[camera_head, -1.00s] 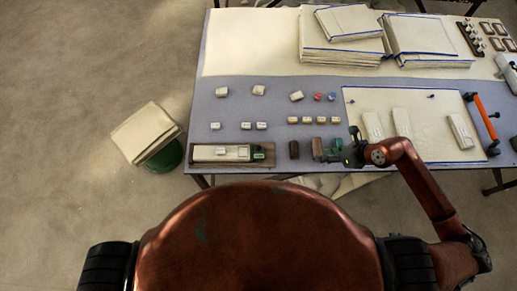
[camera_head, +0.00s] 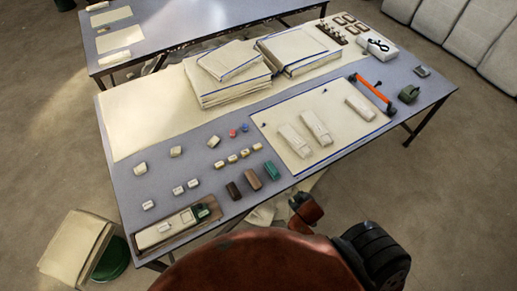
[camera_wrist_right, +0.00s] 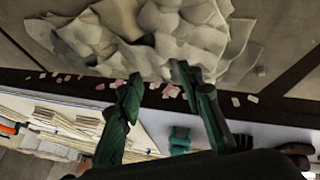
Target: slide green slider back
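A long brown tray (camera_head: 145,242) lies at the table's near left, holding a pale block and a dark green piece (camera_head: 203,212) at its right end. A separate green block (camera_head: 271,170) stands at the right end of a short row near the front edge. I cannot tell which green part is the slider. My right gripper (camera_wrist_right: 157,78) is open and empty in the right wrist view. A teal-green object (camera_wrist_right: 180,140) shows beyond its fingers, apart from them. My left gripper is not in view.
A dark block (camera_head: 234,190) and a brown block (camera_head: 253,180) stand left of the green block. Small pale blocks (camera_head: 193,183) lie behind. A cream board (camera_head: 275,130) is at right, folded cloth stacks (camera_head: 225,85) at back. Crumpled cloth (camera_wrist_right: 150,40) lies below the table.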

